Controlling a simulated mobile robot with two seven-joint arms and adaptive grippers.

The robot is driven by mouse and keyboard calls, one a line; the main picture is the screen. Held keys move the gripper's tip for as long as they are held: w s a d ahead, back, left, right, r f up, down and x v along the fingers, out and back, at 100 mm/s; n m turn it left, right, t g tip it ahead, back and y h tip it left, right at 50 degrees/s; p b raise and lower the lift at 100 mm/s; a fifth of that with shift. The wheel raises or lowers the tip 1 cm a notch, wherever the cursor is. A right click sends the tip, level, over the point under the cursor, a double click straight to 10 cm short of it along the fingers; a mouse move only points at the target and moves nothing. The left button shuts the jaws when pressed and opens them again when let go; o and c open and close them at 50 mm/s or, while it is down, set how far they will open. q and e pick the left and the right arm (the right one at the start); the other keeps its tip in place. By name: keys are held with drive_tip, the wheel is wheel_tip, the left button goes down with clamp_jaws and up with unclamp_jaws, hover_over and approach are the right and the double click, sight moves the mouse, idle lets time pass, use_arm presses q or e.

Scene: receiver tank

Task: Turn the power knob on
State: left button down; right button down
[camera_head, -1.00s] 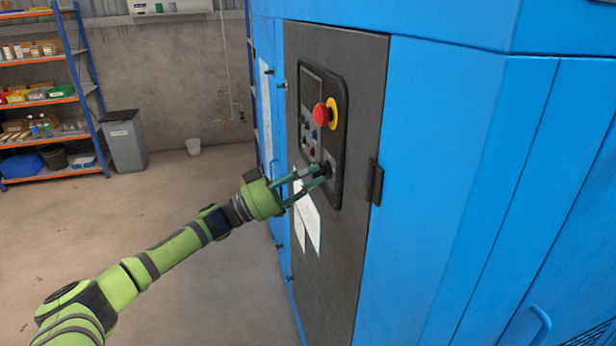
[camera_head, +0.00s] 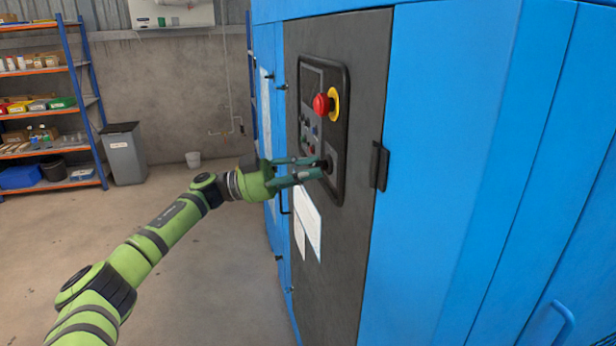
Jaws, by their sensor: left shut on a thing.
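The power knob (camera_head: 327,165) is a small dark knob low on the black control panel (camera_head: 340,150), which is set in the dark grey door of the blue cabinet. My left gripper (camera_head: 322,169) reaches it from the left and is shut on it. The fingers cover much of the knob, so its pointer and exact angle cannot be read. My right gripper is not in view.
A red emergency stop button (camera_head: 321,104) on a yellow base sits above the knob, with small buttons (camera_head: 308,150) to its left. A black door handle (camera_head: 379,165) is at the right. White sheets (camera_head: 308,222) hang below. Open floor lies left.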

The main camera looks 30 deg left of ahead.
use_arm(q)
drive_tip(key=m, duration=0.2)
drive_tip(key=r+m+g, duration=0.1)
drive_tip(key=m, duration=0.1)
drive_tip(key=shift+a, duration=0.15)
drive_tip(key=shift+w+f+m+g+y, duration=0.1)
drive_tip(key=shift+m+g+y, duration=0.3)
drive_tip(key=shift+m, duration=0.7)
drive_tip(key=shift+m+g+y, duration=0.3)
drive_tip(key=shift+m+g, duration=0.2)
drive_tip(key=shift+m, duration=0.6)
drive_tip(key=shift+f, duration=0.1)
drive_tip(key=c, duration=1.2)
unclamp_jaws()
